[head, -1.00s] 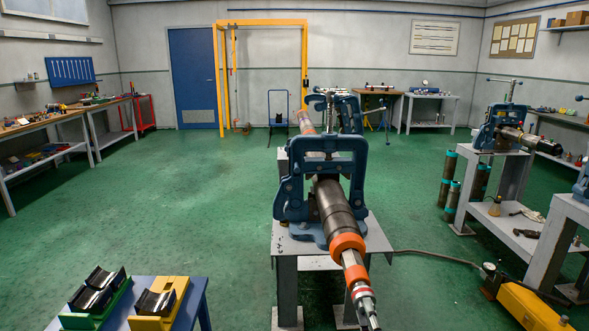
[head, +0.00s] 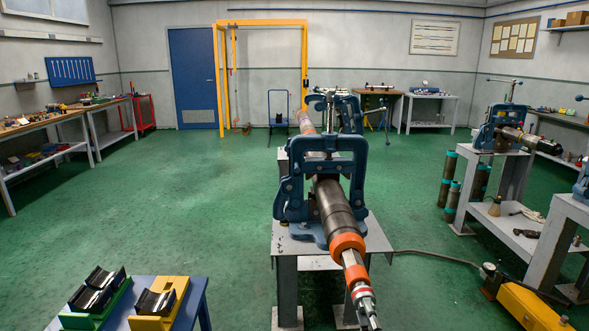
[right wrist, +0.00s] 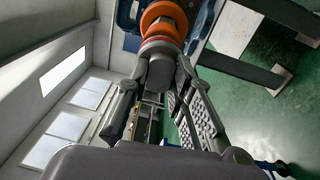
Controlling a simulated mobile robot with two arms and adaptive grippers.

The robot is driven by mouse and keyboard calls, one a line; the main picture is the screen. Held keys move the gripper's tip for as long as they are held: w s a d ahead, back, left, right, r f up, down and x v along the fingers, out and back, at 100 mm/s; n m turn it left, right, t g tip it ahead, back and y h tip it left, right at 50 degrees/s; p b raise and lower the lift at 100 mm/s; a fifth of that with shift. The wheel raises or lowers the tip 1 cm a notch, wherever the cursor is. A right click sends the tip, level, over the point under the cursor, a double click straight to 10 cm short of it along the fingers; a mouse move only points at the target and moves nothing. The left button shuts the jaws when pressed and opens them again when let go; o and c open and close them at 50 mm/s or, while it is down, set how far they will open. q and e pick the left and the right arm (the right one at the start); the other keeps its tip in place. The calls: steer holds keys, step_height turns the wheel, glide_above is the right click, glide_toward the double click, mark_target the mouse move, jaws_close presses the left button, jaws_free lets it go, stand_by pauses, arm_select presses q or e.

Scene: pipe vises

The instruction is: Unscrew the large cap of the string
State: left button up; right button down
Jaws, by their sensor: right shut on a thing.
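The string (head: 332,205) is a long dark pipe clamped in the blue vise (head: 320,170), pointing toward me and to the lower right. Its near end carries a large orange collar (head: 347,244), a silver section, a smaller orange ring (head: 356,277) and a red and white banded part (head: 362,292). My right gripper (head: 372,321) is at this near end, at the bottom of the head view. In the right wrist view my right gripper (right wrist: 163,82) is shut on the grey end piece (right wrist: 165,68) beyond the red and white bands. I cannot tell which part is the large cap. My left gripper is not in view.
A blue bench (head: 188,318) with green and yellow cradles stands at the lower left. Another vise stand (head: 490,160) is at the right, with a yellow box (head: 530,306) and a hose on the floor. The green floor to the left is clear.

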steer(key=shift+s, duration=0.7)
steer(key=shift+s, duration=1.9)
